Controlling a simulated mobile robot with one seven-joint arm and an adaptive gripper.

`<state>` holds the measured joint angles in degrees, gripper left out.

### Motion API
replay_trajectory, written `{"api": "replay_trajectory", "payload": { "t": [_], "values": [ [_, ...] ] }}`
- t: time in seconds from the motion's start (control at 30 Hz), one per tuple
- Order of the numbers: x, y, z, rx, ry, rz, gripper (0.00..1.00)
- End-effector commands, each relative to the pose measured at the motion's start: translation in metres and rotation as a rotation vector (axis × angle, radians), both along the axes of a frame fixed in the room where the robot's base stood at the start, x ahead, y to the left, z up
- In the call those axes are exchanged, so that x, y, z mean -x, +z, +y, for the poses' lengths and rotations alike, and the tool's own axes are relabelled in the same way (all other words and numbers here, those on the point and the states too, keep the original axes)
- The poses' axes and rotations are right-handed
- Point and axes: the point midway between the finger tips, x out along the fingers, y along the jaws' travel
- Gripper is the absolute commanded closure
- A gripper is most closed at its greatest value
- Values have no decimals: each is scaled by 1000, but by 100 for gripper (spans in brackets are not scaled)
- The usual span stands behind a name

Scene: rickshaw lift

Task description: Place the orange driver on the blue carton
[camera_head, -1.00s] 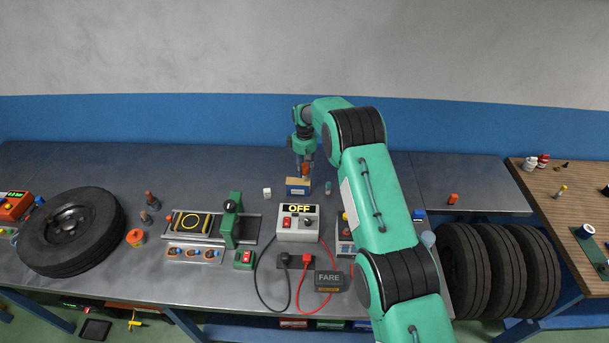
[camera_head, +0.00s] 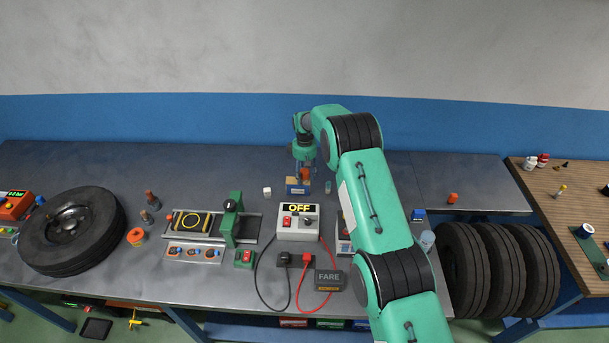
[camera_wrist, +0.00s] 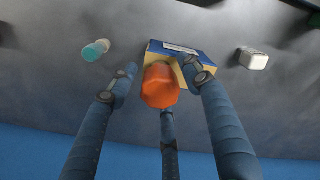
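The orange driver (camera_head: 305,173) appears to stand upright on the blue carton (camera_head: 292,189), which has a tan top. In the wrist view the driver's orange end (camera_wrist: 160,87) points toward the camera, over the near edge of the carton (camera_wrist: 205,60). My gripper (camera_head: 304,164) is just above and behind the driver. In the wrist view the gripper's fingers (camera_wrist: 160,80) are spread around the driver, with a visible gap on the left side; the right finger is close to it. The driver's lower end is hidden.
A white block (camera_head: 267,192) stands left of the carton and a teal-capped small cylinder (camera_head: 328,187) right of it. A grey box reading OFF (camera_head: 298,222) stands in front.

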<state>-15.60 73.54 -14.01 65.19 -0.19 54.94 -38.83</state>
Motion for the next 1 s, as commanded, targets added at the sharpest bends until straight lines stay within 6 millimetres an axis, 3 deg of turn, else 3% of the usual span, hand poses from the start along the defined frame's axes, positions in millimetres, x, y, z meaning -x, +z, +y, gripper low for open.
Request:
{"api": "replay_trajectory", "payload": {
  "t": [0.53, 0.77, 1.0],
  "values": [
    [-1, 8, 0, 0, 0, -1, 48],
    [0, 30, 0, 0, 0, -1, 48],
    [0, 66, 0, -1, 0, -2, 48]
  ]
}}
